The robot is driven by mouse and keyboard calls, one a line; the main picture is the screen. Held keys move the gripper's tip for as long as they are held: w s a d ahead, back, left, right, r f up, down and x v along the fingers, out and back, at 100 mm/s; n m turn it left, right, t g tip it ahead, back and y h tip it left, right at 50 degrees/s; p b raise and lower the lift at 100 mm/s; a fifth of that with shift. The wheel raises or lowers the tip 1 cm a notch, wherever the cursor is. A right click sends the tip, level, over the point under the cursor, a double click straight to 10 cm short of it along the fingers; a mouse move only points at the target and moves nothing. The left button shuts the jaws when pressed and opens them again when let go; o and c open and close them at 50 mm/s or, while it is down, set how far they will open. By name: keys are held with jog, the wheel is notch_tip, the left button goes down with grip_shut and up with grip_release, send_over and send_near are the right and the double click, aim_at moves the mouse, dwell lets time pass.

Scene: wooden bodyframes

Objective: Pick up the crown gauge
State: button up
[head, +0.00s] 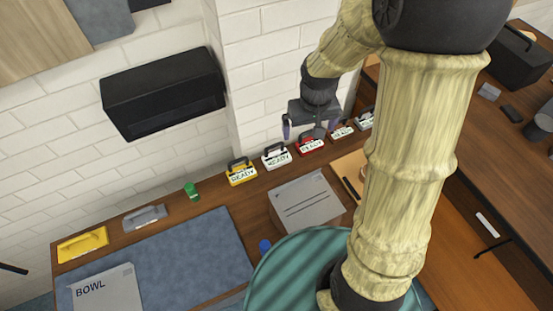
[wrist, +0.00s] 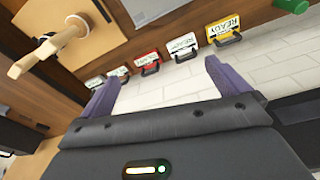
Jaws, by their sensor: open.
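No part is plainly named a crown gauge, so I cannot tell which one it is. A row of small handled blocks with READY labels stands along the wall. They include a yellow one (head: 242,177), a white one (head: 277,161), a red one (head: 310,147) and paler ones (head: 342,133) to the right. The wrist view also shows the yellow block (wrist: 223,28), the white block (wrist: 181,44) and the red block (wrist: 149,60). My gripper (head: 311,128) is open and empty, near the red block in the head view. The wrist view shows its purple fingers (wrist: 167,87) apart, with nothing between them.
A grey box (head: 306,204) and a blue mat (head: 165,262) lie on the wooden bench. A green cylinder (head: 191,190), a grey handled tool (head: 144,217) and a yellow handled tool (head: 82,244) stand left. A wooden piece (wrist: 50,52) rests on a tan board. A black box hangs on the wall.

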jog(key=w+a+f+n+g+b, duration=0.1)
jog(key=w+a+f+n+b, duration=0.1)
jog(key=w+a+f, duration=0.6)
jog(key=w+f, duration=0.3)
jog(key=f, duration=0.1)
jog(key=shift+w+n+g, duration=0.3)
jog(key=p, duration=0.4)
send_over(276, 157)
jog(key=f, duration=1.2)
jog(key=shift+w+a+f, duration=0.1)
jog(key=shift+w, duration=0.1)
jog(key=shift+f, duration=0.1)
jog(key=shift+s+f+p, duration=0.1)
jog(key=shift+f+p, duration=0.4)
jog(key=shift+f, duration=0.1)
jog(key=shift+f+p, duration=0.75)
jog(key=shift+f, duration=1.15)
jog(key=shift+c, duration=0.2)
jog(key=c, duration=0.8)
